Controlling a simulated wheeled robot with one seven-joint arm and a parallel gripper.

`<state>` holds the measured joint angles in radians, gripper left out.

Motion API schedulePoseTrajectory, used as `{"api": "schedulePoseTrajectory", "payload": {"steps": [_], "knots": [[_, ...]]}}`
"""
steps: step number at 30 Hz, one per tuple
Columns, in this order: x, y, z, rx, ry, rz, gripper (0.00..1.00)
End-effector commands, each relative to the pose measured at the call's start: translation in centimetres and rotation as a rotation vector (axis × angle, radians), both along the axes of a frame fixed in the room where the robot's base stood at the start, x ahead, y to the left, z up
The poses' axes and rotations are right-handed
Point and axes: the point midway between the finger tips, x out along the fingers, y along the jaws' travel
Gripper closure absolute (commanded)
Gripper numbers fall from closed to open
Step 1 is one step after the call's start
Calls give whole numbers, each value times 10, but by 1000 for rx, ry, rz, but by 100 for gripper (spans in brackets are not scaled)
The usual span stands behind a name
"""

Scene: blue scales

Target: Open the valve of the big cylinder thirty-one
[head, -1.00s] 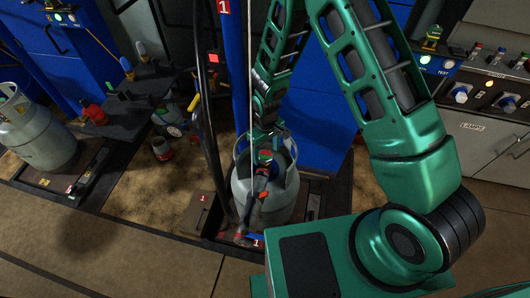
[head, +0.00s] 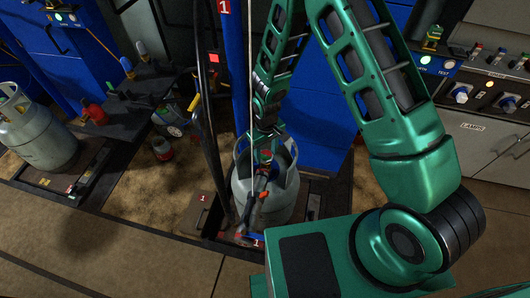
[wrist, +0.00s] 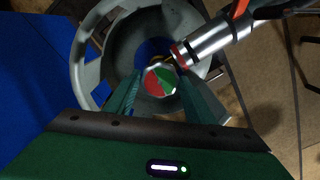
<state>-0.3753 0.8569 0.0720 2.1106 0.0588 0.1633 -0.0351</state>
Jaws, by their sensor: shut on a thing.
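The big grey cylinder (head: 287,198) stands upright on a scale in front of the blue column; I cannot read a number on it. Its collar ring (wrist: 85,65) shows in the wrist view. The valve knob (wrist: 160,80), a round cap in red, green and white, sits inside the collar. My gripper (wrist: 159,92) has a finger on either side of the knob and is shut on it. In the head view my gripper (head: 266,142) is above the cylinder's top, its fingers partly hidden. A metal hose coupling (wrist: 205,45) with a red ring lies right beside the knob.
Another grey cylinder (head: 42,140) stands on a scale at the left. A red can (head: 95,115) and small items are behind it. A black hose (head: 213,150) hangs left of my gripper. A control panel (head: 490,92) is at the right. The front floor is clear.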

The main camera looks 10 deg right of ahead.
Motion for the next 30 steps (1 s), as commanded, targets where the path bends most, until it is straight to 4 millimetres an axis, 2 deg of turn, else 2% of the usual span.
{"api": "schedulePoseTrajectory", "payload": {"steps": [6, 7, 9, 20, 25, 30], "knots": [[1, -2, 0, -4, -2, -3, 73], [1, -2, 0, -4, -2, -3, 46], [1, -2, 0, -3, -1, -3, 32], [1, -1, 3, -2, -1, -1, 32], [1, -1, 22, -1, -3, -1, 32], [2, 0, 52, 0, -4, -1, 32]]}}
